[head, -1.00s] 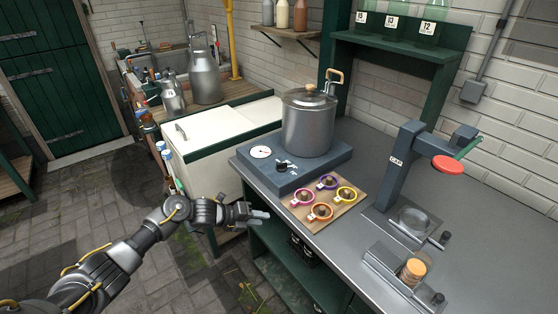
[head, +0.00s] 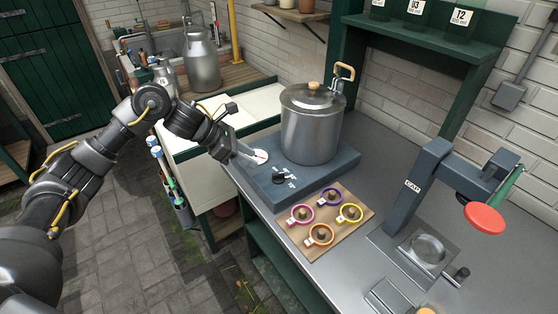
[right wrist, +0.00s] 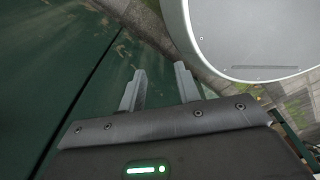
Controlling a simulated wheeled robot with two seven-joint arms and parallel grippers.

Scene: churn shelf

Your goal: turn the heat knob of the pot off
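The steel pot (head: 311,128) with a lid stands on a blue-grey heater base (head: 312,176) on the metal counter. The black heat knob (head: 279,177) is on the front of the base, with white markings to its right. A white round dial (head: 258,157) is on the base to the left of the knob. My left gripper (head: 250,157) is over the dial's left side, up and left of the knob and apart from it. Its finger gap is too small to judge. My right gripper (right wrist: 160,88) shows only in the right wrist view; its fingers are apart with nothing between them.
A wooden board (head: 338,240) with several coloured ring-handled cups lies in front of the base. A capping press (head: 430,185) with a red knob stands at the right. A large milk can (head: 202,62) stands behind on the left.

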